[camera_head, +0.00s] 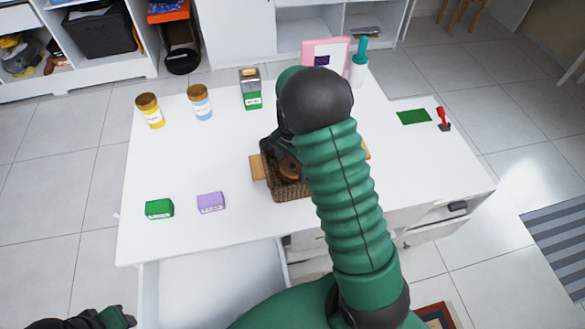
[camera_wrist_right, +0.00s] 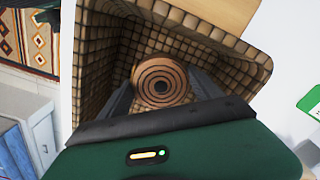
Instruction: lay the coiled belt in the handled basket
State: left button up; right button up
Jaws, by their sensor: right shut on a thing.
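The coiled belt is a brown spiral disc (camera_wrist_right: 160,79), seen between the two dark fingers of my right gripper (camera_wrist_right: 161,92) in the right wrist view. My right gripper is shut on it. The handled basket (camera_wrist_right: 212,40) is a woven brown box that surrounds the belt in this view. In the head view the basket (camera_head: 293,193) stands on the white table, partly hidden by my right arm, and the belt (camera_head: 289,168) shows within its rim. I cannot tell whether the belt touches the basket floor. My left gripper (camera_head: 104,319) is at the bottom left edge, its jaws unclear.
The white table (camera_head: 170,240) holds yellow (camera_head: 150,110) and blue (camera_head: 199,102) jars, green (camera_head: 159,208) and purple (camera_head: 211,202) boxes, and a metal-topped green box (camera_head: 250,90). A pink frame (camera_head: 325,52) and a bottle (camera_head: 359,65) stand behind my arm. An open drawer is in front.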

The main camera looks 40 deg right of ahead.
jog(key=shift+d+f, duration=0.25)
jog(key=shift+f, duration=0.65)
jog(key=shift+d, duration=0.15)
jog(key=c, duration=0.3)
jog(key=o, duration=1.8)
jog(key=shift+a, duration=0.35)
jog(key=shift+d+r, duration=0.15)
